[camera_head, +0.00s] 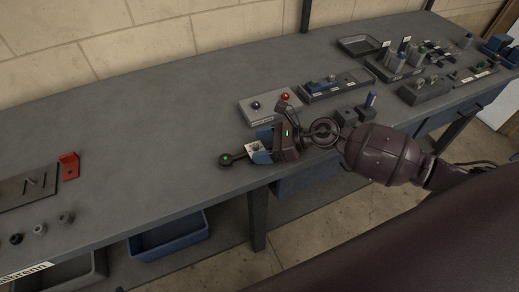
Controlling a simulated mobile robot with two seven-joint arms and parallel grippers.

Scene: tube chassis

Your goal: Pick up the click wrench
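A dark tool with a round black head and a green dot (226,160), which looks like the click wrench, lies near the front edge of the grey workbench. Its short shaft points right, toward my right gripper (258,148). My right gripper is low over the bench, with its blue fingertips around or just above the tool's right end and a small light grey piece. The rest of the tool is hidden by the gripper. Whether the fingers are shut on it is too small to tell. My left gripper is not in view.
A grey box with a dark blue knob and a red knob (286,97) stands just behind my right gripper. Several trays, blocks and fixtures fill the bench's right side. At left are a dark plate with a red bracket (69,166) and small fittings. The bench's middle left is clear.

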